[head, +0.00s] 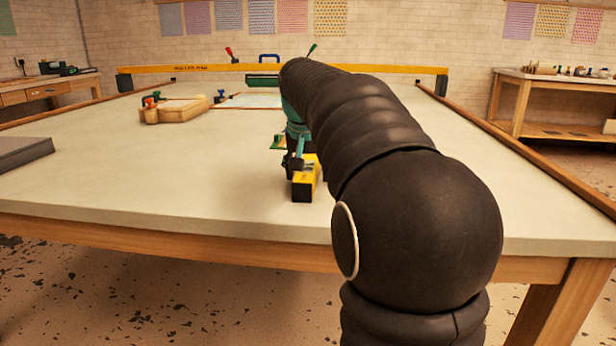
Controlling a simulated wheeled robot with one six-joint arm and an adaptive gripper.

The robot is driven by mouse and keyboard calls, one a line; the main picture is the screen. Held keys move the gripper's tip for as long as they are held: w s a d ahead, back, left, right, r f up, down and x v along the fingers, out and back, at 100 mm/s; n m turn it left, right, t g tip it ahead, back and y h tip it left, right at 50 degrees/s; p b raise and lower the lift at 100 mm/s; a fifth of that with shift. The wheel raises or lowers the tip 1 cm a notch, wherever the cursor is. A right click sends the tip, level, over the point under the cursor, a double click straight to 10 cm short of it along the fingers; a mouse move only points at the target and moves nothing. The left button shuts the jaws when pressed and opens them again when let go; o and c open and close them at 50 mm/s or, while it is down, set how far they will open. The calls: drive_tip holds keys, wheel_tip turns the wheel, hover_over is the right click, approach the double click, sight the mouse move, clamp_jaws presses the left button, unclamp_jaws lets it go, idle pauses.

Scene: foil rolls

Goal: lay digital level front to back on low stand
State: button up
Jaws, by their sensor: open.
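A yellow and black block (304,183), which looks like the digital level, is near the middle of the table in the head view. Its near end faces me; its far part is hidden behind my gripper and arm. My gripper (297,163) is at the far side of this near end, close over the block. Its fingers are small and partly covered, and it is open, so the block is not clamped. I cannot tell whether the fingers touch it. A low grey slab (22,152), possibly the low stand, is cut off by the left picture edge.
The pale table (150,185) is bare between slab and block. A wooden piece with clamps (172,108) lies behind, left of a pale sheet (252,101). A long yellow bar (200,69) spans the far edge. My arm hides much of the right middle.

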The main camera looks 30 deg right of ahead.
sight(311, 164)
clamp_jaws()
drive_tip(key=shift+r, duration=0.1)
drive_tip(key=shift+r, duration=0.45)
drive_tip(key=r, duration=0.2)
drive_tip(key=r+p, duration=0.1)
drive_tip(key=shift+s+d+r, duration=0.2)
drive_tip(key=shift+d+r, duration=0.05)
drive_tip(key=shift+r, duration=0.15)
drive_tip(key=s+d+r, duration=0.6)
drive_tip(key=s+d, duration=0.1)
drive_tip(key=d, duration=0.1)
drive_tip(key=shift+s+p, duration=0.4)
